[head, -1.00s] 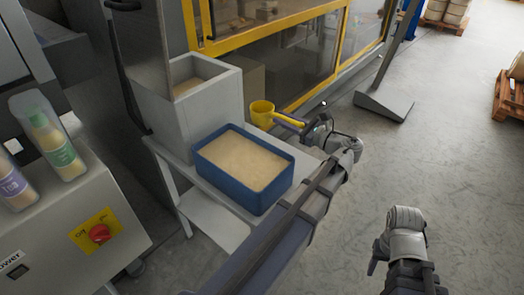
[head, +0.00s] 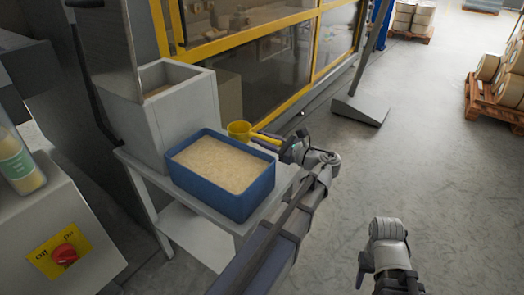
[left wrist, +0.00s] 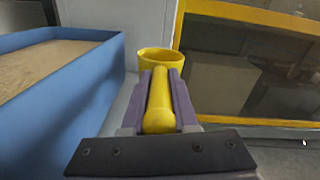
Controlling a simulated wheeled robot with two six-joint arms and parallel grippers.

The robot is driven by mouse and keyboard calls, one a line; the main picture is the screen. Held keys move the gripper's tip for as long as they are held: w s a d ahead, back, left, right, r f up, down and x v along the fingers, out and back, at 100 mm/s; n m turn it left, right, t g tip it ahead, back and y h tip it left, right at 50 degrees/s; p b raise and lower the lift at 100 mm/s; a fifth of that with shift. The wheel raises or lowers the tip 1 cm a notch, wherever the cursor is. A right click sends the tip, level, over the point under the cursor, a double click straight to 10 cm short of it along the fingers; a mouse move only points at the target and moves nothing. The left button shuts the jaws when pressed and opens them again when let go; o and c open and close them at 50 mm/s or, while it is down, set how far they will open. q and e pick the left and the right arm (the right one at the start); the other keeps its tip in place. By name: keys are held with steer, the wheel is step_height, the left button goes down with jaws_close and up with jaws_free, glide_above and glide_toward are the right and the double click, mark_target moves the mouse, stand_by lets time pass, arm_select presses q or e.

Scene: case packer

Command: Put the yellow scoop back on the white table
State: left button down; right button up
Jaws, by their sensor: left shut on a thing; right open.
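My left gripper (head: 284,142) is shut on the scoop's handle. In the left wrist view the handle (left wrist: 160,103) lies between the two fingers, with the cup (left wrist: 160,58) beyond them. The white table (head: 150,182) is under the bin; I cannot tell whether the scoop touches it. My right gripper (head: 365,268) is open and apart from the table, low in the head view.
The blue bin, full of pale grains, stands close beside the scoop. A grey hopper (head: 160,125) stands behind the bin. A yellow-framed machine window (head: 270,75) rises behind the scoop. A control box with a red knob (head: 65,254) is at left.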

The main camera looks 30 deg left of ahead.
arm_select(q)
steer(key=shift+f+b, duration=1.4)
steer(key=shift+f, duration=0.25)
steer(key=shift+f, duration=0.2)
steer(key=c, duration=0.7)
jaws_free()
steer(key=shift+r, duration=0.2)
steer(key=shift+d, duration=0.25)
steer(key=d, duration=1.1)
steer(key=shift+s+d, duration=0.25)
steer(key=shift+s, duration=0.15)
